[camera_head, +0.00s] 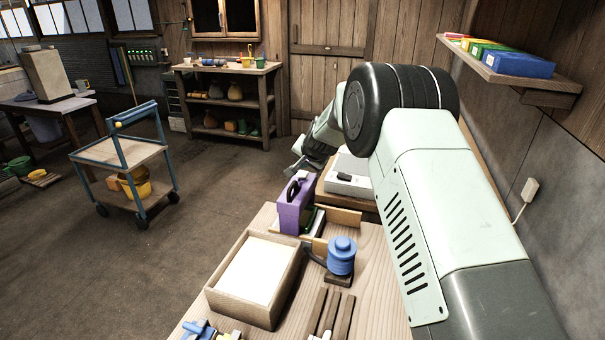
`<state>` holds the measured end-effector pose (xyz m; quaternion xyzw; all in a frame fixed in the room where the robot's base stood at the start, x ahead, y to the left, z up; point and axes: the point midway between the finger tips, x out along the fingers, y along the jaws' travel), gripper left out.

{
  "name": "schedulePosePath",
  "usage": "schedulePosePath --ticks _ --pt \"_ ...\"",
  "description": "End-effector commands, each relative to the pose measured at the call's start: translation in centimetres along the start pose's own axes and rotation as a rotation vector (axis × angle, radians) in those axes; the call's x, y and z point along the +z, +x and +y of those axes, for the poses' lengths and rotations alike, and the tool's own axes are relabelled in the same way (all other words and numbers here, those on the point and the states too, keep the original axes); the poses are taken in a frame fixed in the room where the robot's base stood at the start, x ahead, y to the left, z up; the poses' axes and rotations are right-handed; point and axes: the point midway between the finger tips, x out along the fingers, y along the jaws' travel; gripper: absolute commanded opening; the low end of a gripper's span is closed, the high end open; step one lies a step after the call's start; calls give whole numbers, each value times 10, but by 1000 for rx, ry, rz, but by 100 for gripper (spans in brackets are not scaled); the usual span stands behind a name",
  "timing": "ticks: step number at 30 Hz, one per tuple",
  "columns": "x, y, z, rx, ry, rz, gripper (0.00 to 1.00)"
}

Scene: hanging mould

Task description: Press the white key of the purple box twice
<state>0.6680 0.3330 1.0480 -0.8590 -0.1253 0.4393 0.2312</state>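The purple box (290,217) stands upright on the wooden bench (375,262), at its far left part. My gripper (296,168) is at the end of my arm, just above and behind the top of the purple box in the picture. It is small here, and I cannot tell whether it touches the box or whether its fingers are open or shut.
A wooden tray (225,300) with a white inside is in front of the box. Dark wooden strips (330,312) lie nearer. A white device (347,178) sits behind. A shelf (500,75) hangs upper right.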

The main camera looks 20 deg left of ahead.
Motion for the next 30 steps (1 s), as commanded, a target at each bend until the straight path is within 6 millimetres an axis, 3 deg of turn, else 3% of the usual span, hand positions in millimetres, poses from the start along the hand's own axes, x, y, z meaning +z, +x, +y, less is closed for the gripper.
schedulePosePath --ticks 30 --pt "5 6 4 0 0 0 0"
